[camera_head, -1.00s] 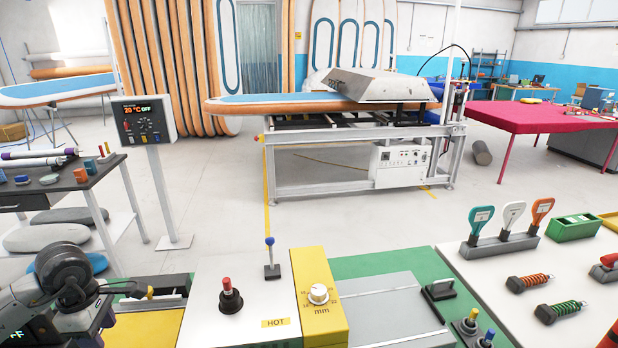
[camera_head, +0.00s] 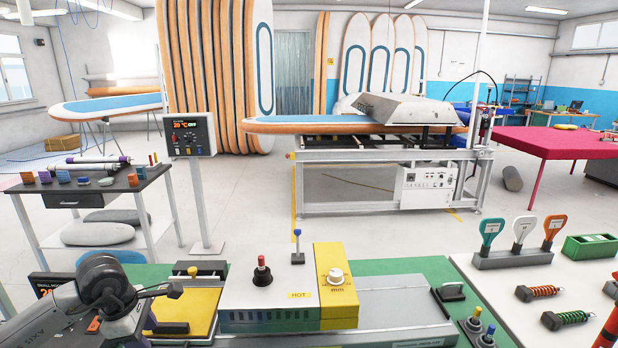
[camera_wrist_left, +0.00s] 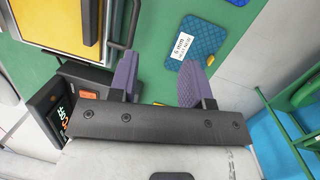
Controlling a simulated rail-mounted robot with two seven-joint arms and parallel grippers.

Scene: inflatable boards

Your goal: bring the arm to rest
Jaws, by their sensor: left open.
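My left arm (camera_head: 108,290) comes in at the lower left of the head view, beside the yellow plate of the bench machine. Its fingers cannot be made out there. In the left wrist view my left gripper (camera_wrist_left: 160,80) is open, its two purple-grey fingers wide apart with nothing between them but green bench surface. A blue textured pad (camera_wrist_left: 197,45) with a white "6 mm" label lies on the green just beyond the right finger, apart from it. My right gripper is in neither view.
Close to my left arm are the yellow plate (camera_head: 188,308), a small display box (camera_head: 48,284) and the white machine block (camera_head: 262,297) marked HOT. A white panel (camera_head: 530,285) with colored handles and springs is at right. Open floor lies beyond the bench.

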